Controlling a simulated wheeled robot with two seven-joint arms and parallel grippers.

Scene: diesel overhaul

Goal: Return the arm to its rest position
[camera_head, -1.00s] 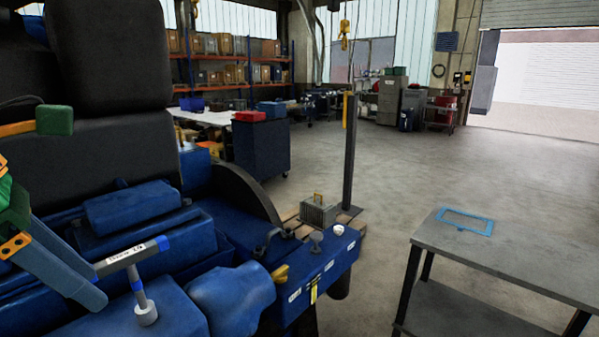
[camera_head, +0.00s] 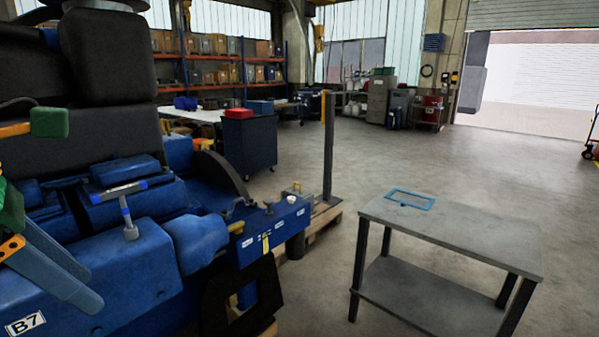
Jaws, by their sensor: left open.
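My left gripper (camera_head: 78,288), with grey-blue fingers, green body parts and an orange link, comes in at the left edge. It is open with nothing seen between its fingers, in front of the blue engine (camera_head: 150,262). A grey tool with blue bands and a round-ended stem (camera_head: 128,205) is on top of the engine, beyond the fingers and apart from them in the picture. The rest of my left arm is mostly cut off by the frame. My right gripper is out of view.
A grey two-level table (camera_head: 455,240) with a blue rectangular frame (camera_head: 410,198) on it stands at the right. A dark post (camera_head: 328,150) rises behind the engine's end. A blue cabinet (camera_head: 249,148) and shelving stand farther back. The floor between is open.

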